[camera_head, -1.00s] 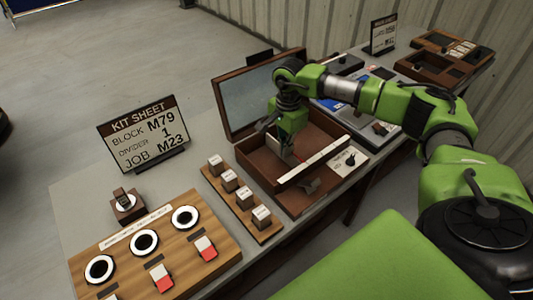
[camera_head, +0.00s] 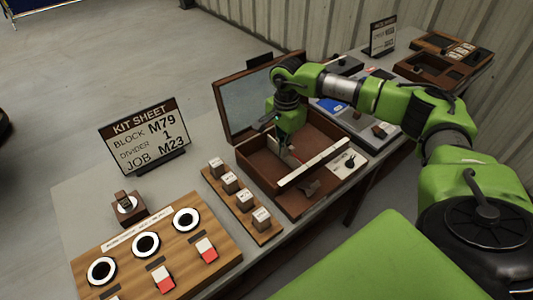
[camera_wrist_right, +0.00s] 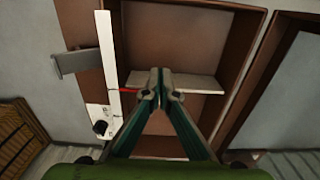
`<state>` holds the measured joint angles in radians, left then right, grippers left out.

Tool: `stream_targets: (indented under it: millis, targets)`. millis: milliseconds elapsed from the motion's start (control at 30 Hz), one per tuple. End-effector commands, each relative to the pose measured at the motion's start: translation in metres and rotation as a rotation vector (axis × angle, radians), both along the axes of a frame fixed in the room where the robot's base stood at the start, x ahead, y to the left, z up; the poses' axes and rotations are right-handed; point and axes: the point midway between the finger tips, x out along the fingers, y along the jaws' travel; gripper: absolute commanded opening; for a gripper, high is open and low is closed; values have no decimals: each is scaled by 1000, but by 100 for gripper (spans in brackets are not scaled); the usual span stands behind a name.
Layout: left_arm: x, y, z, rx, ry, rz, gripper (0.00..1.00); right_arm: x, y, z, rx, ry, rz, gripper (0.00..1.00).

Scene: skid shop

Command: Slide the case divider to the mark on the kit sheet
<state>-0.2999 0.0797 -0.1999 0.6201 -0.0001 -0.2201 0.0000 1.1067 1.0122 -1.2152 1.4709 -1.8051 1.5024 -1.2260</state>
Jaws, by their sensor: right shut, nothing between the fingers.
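The kit sheet (camera_head: 145,135) stands on the bench and reads BLOCK M79, DIVIDER 1, JOB M23. The brown case (camera_head: 251,176) is open, its lid raised at the back. A white scale strip (camera_head: 314,163) runs along its front edge; it also shows in the right wrist view (camera_wrist_right: 108,68). The pale divider (camera_wrist_right: 190,81) crosses the case interior, with a red pointer (camera_wrist_right: 129,90) at its strip end. My right gripper (camera_wrist_right: 160,78) is shut and empty, its tips over or against the divider; contact is unclear. My left gripper is out of view.
A rack of several blocks (camera_head: 236,203) stands left of the case. A wooden board (camera_head: 205,266) with round white-rimmed sockets and red-and-white switches lies in front. More cases (camera_head: 445,60) stand at the far right.

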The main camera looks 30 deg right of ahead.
Motion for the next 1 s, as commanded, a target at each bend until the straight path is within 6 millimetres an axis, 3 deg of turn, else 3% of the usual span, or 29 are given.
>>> stream_targets:
  millis: [33, 567, 1000]
  targets:
    - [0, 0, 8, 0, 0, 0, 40, 0, 0, 10, 0, -1, 0, 0]
    - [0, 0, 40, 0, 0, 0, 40, 0, 0, 61, 0, 0, 0, 0]
    - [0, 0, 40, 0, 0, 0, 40, 0, 0, 63, 0, 0, 0, 0]
